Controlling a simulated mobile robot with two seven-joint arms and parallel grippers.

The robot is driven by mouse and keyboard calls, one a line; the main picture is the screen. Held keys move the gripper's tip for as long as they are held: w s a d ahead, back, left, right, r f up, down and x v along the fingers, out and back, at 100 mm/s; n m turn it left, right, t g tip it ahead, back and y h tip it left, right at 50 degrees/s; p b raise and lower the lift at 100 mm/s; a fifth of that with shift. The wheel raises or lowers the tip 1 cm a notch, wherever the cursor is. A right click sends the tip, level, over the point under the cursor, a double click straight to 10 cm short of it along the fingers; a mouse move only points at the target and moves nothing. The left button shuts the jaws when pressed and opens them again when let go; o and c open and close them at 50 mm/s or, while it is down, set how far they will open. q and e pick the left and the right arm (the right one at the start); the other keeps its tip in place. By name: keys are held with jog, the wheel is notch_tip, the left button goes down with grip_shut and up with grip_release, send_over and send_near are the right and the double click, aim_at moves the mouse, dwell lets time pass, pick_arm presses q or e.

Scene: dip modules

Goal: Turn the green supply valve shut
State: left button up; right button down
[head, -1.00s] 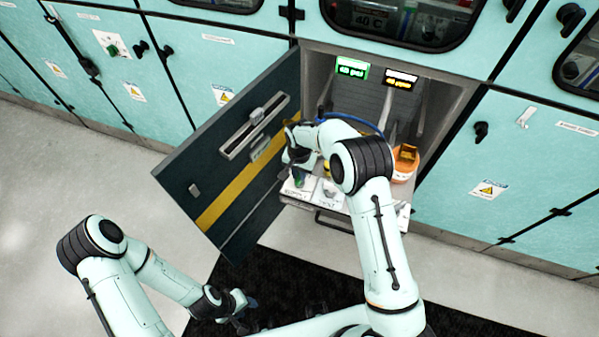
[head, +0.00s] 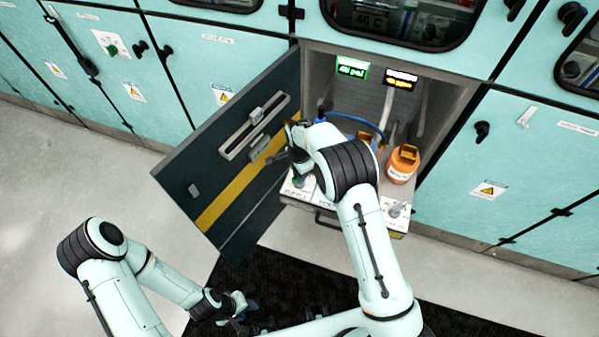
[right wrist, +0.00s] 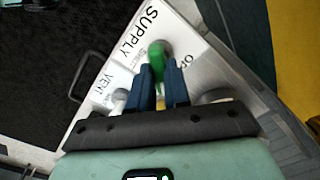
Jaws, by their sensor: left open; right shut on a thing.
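The green supply valve (right wrist: 157,60) sits on a white panel marked SUPPLY in the right wrist view. Its handle lies between the blue fingers of my right gripper (right wrist: 161,75), which is shut on it. The lettering SHUT is to the left of the handle and a partly covered "OP" label is to the right. In the head view a bit of the green valve (head: 299,182) shows below my right gripper (head: 291,166), with the rest hidden by my arm. My left gripper (head: 241,306) is open and empty, low above the dark mat.
The open cabinet door (head: 225,165) stands just left of my right gripper. Inside the cabinet are an orange container (head: 403,163), a blue hose (head: 355,121), a green-lit display (head: 351,68) and an amber-lit display (head: 400,79).

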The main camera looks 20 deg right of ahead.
jog(key=m, duration=0.2)
jog(key=m+p, duration=0.1)
jog(key=m, duration=0.1)
jog(key=shift+w+r+m, duration=0.1)
jog(key=shift+r+m, duration=0.1)
jog(key=shift+m, duration=0.1)
jog(key=m+p, duration=0.1)
jog(key=m, duration=0.1)
jog(key=shift+m, duration=0.3)
pick_arm(q)
jog(key=shift+w+r+p, duration=0.5)
jog(key=shift+w+r, duration=1.4)
jog(key=shift+r, duration=0.2)
pick_arm(e)
jog(key=shift+f+m, duration=0.1)
jog(key=shift+m, duration=1.3)
pick_arm(q)
jog(key=shift+t, duration=0.3)
pick_arm(e)
jog(key=c, duration=1.1)
grip_release()
pick_arm(q)
jog(key=shift+w+r, duration=0.35)
jog(key=shift+w, duration=0.05)
pick_arm(e)
notch_tip(320, 180, up, 13)
jog(key=shift+r, duration=0.15)
